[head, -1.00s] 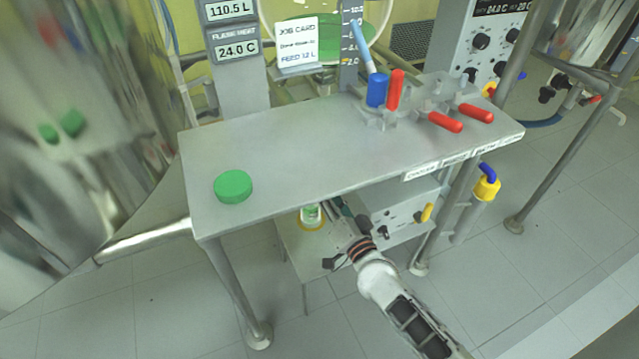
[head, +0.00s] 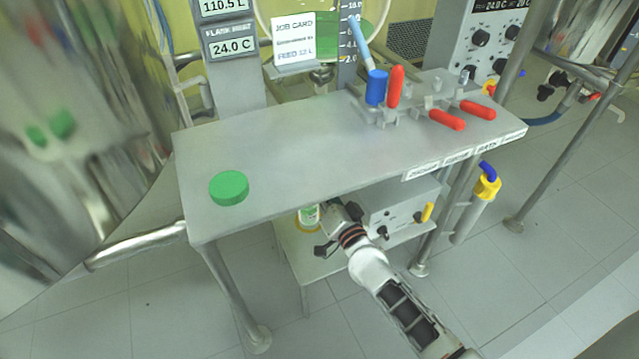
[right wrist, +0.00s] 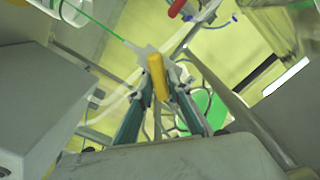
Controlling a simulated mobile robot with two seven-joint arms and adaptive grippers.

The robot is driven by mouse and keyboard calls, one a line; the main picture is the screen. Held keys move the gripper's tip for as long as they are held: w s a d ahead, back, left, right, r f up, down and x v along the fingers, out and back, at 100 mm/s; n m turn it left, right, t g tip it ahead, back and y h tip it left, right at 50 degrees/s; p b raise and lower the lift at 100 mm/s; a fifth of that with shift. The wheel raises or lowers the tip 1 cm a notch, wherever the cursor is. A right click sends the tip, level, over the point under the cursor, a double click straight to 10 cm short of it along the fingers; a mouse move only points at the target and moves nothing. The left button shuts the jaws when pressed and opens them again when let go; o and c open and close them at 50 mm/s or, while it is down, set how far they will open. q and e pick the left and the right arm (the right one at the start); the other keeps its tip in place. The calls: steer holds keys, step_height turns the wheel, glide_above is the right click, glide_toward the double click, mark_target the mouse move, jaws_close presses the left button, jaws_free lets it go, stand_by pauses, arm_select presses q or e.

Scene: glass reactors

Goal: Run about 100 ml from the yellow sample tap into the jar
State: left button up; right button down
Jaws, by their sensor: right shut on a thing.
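The jar (head: 308,216), clear with a green and white label, stands under the bench on a yellow ring on a low stand (head: 291,255); the bench edge hides its top. My right gripper (head: 333,222) is under the front edge of the bench, beside the jar. In the right wrist view my right gripper (right wrist: 161,80) is shut on the yellow tap handle (right wrist: 156,77), which sits between its two fingers. In the head view that handle and the tap's outlet are hidden. No stream or liquid level can be made out. My left gripper is not in view.
A green lid (head: 229,187) lies on the grey bench (head: 300,150). A valve group with red handles (head: 446,120) and a blue knob (head: 377,88) stands at the back right. A control box (head: 403,212) sits under the bench. The left bench top is mostly clear.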

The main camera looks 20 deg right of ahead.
steer(key=m, duration=0.3)
steer(key=m+p, duration=0.1)
steer(key=m, duration=0.5)
steer(key=shift+f, duration=0.25)
steer(key=shift+m, duration=0.4)
stand_by(0.4)
steer(key=c, duration=2)
jaws_free()
steer(key=shift+o, duration=0.2)
steer(key=shift+s, duration=0.15)
steer(key=s, duration=1.1)
steer(key=shift+s+d, duration=0.25)
steer(key=shift+s, duration=0.15)
